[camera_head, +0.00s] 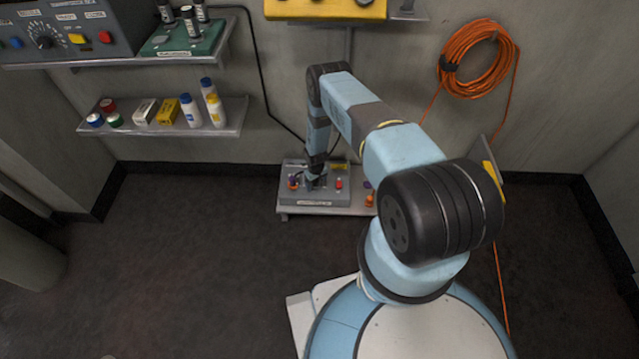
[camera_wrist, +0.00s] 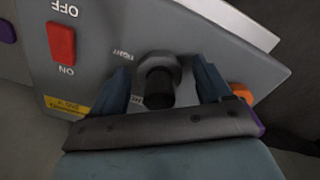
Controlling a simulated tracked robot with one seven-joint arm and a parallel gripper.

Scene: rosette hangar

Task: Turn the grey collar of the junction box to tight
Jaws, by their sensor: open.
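The junction box (camera_head: 315,196) is a grey box on a low shelf at the wall, below the end of my arm in the head view. Its sloping grey panel (camera_wrist: 105,45) fills much of the wrist view. The grey collar (camera_wrist: 158,66) sits around a dark plug or stem near the word TIGHT. My gripper (camera_wrist: 162,88) is open, with one blue finger on each side of the collar. I cannot tell whether the fingers touch it. In the head view my gripper (camera_head: 315,178) hides the collar.
A red ON/OFF switch (camera_wrist: 61,42) is on the same panel, left of the collar. An orange part (camera_wrist: 242,92) is close to the right finger. The low shelf (camera_head: 298,210) juts from the wall. Bottles and boxes stand on a shelf (camera_head: 160,129) to the left.

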